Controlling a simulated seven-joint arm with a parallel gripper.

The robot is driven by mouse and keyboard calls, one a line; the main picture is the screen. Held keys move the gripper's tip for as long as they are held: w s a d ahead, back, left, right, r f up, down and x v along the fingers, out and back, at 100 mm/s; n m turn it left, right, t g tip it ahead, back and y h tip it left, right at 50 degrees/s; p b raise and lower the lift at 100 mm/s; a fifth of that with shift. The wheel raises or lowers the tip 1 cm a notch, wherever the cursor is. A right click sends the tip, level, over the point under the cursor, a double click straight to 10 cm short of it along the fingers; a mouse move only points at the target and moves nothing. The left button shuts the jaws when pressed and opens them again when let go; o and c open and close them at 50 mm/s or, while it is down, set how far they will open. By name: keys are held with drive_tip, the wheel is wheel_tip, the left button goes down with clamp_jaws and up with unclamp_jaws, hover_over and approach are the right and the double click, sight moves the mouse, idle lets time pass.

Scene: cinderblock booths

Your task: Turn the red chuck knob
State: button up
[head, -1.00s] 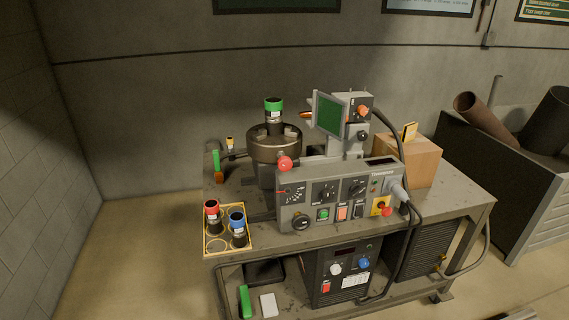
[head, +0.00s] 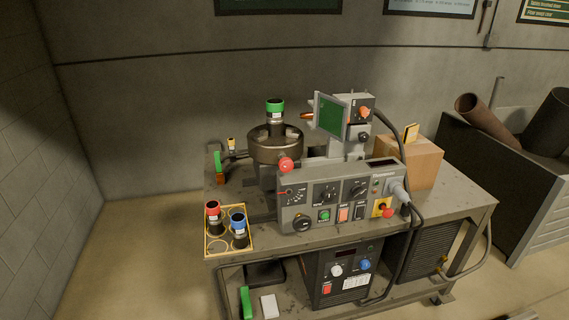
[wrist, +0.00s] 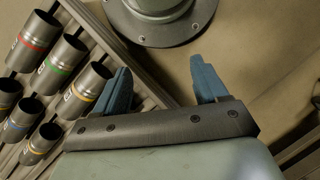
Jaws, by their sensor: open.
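The red chuck knob (head: 286,165) is a round red ball in the head view. It sits at the front of the dark round chuck (head: 275,150), just above the left end of the grey control panel (head: 338,196). A dark cylinder with a green top (head: 275,106) stands upright in the chuck. My gripper (wrist: 163,82) shows only in the wrist view, with its two blue fingers spread apart and nothing between them. The knob is not in the wrist view, and the gripper is not in the head view, so it is apart from the bench.
A yellow-framed holder (head: 229,253) holds red-topped (head: 213,214) and blue-topped (head: 238,222) cylinders. A screen (head: 330,115) and a cardboard box (head: 413,161) stand behind the panel. In the wrist view, several metal cylinders with coloured bands (wrist: 62,50) lie left of the gripper.

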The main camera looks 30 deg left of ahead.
drive_tip(key=w+a+r+n+t, duration=0.2)
drive_tip(key=w+a+r, duration=0.4)
drive_tip(key=w+a, duration=0.2)
drive_tip(key=n+t+y, duration=1.4)
drive_tip(key=t, duration=0.2)
approach(286, 167)
drive_tip(key=x, duration=1.3)
drive_tip(key=shift+d, duration=0.15)
